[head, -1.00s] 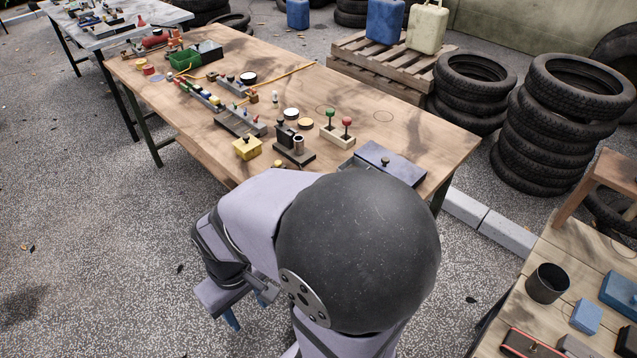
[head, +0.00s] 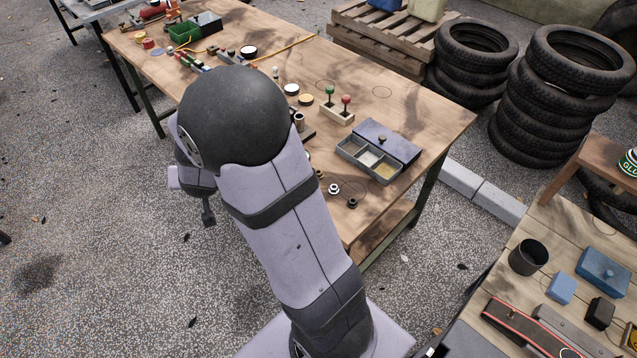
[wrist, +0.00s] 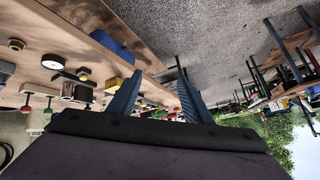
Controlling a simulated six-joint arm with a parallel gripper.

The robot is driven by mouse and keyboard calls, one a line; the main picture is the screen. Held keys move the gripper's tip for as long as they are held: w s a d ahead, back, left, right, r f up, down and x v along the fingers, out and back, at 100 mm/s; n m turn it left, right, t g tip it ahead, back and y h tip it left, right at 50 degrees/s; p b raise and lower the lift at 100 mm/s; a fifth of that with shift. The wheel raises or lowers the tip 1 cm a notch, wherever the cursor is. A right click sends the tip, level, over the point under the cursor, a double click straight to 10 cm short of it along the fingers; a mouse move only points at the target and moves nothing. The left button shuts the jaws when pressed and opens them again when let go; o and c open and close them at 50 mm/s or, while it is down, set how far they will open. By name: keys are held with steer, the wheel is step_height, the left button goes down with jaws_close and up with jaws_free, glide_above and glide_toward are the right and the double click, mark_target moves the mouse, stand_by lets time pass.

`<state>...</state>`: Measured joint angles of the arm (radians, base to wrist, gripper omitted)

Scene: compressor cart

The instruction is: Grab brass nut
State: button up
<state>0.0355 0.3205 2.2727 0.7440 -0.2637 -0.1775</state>
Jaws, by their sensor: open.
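A small brass-coloured piece (head: 320,174) sits near the front edge of the wooden table (head: 425,125) in the head view, close beside my arm. It is too small to be sure it is the brass nut. A pale metal nut (head: 334,188) and a darker nut (head: 352,203) lie to its lower right. In the wrist view, which is tilted and upside down, my gripper (wrist: 159,75) has its two blue fingers apart with nothing between them. A small brownish nut-like piece (wrist: 15,44) shows at the far left there, away from the fingers.
A grey compartment box (head: 368,160) with a blue-grey lid stands at the right end of the table. A block with green and red knobs (head: 337,112) is behind it. My arm hides part of the table's front. Stacked tyres (head: 550,120) stand beyond; a second bench is lower right.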

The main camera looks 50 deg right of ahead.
steer(key=w+d+f+m+h+b, duration=0.2)
steer(key=d+f+m+h+b, duration=0.25)
steer(key=d+f, duration=0.35)
steer(key=m+g+h+b, duration=0.6)
steer(key=g+h+b, duration=0.2)
glide_toward(316, 174)
steer(key=shift+w+d+f, duration=0.35)
steer(key=shift+w+d, duration=0.15)
steer(key=shift+d, duration=0.3)
steer(key=shift+s+d+h, duration=0.1)
steer(key=shift+s+h, duration=0.25)
steer(key=shift+s, duration=0.15)
steer(key=shift+d, duration=0.7)
steer(key=shift+w+d+f+p, duration=0.1)
steer(key=shift+d+f+p, duration=0.2)
steer(key=shift+d, duration=0.65)
steer(key=shift+d+f+p, duration=0.15)
steer(key=shift+d+f, duration=0.1)
steer(key=shift+d, duration=0.7)
steer(key=shift+w+d+f+p, duration=0.1)
steer(key=shift+d+f+p, duration=0.2)
steer(key=shift+d, duration=0.65)
steer(key=c, duration=1.1)
